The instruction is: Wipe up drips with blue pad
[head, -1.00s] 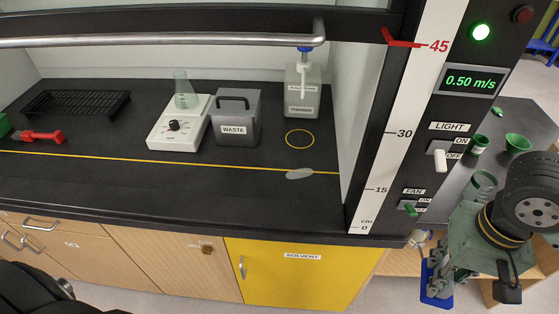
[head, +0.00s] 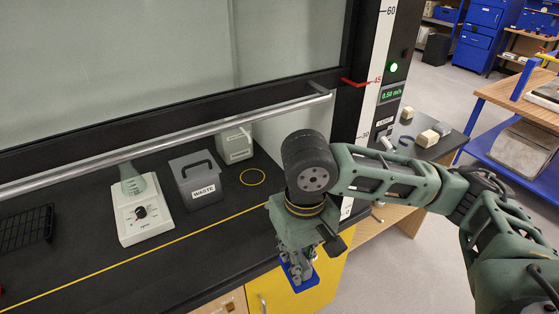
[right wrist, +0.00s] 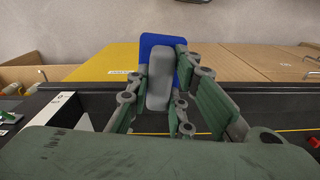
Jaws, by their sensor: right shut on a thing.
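My right gripper (head: 297,262) points down at the front edge of the black worktop, in front of the yellow cabinet. It is shut on the blue pad (head: 303,282), which hangs below the fingers. In the right wrist view the fingers are on both sides of the pad's grey grip (right wrist: 160,82), with the blue face (right wrist: 150,42) beyond it. No drip shows now; my right arm covers part of the worktop right of the yellow line. My left gripper is not in view.
On the worktop (head: 180,245) stand a white hotplate (head: 143,222) with a flask (head: 131,180), a grey waste box (head: 197,180), a pale container (head: 235,145) and a black rack (head: 28,228). A sash rail (head: 180,140) crosses above. The front worktop is clear.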

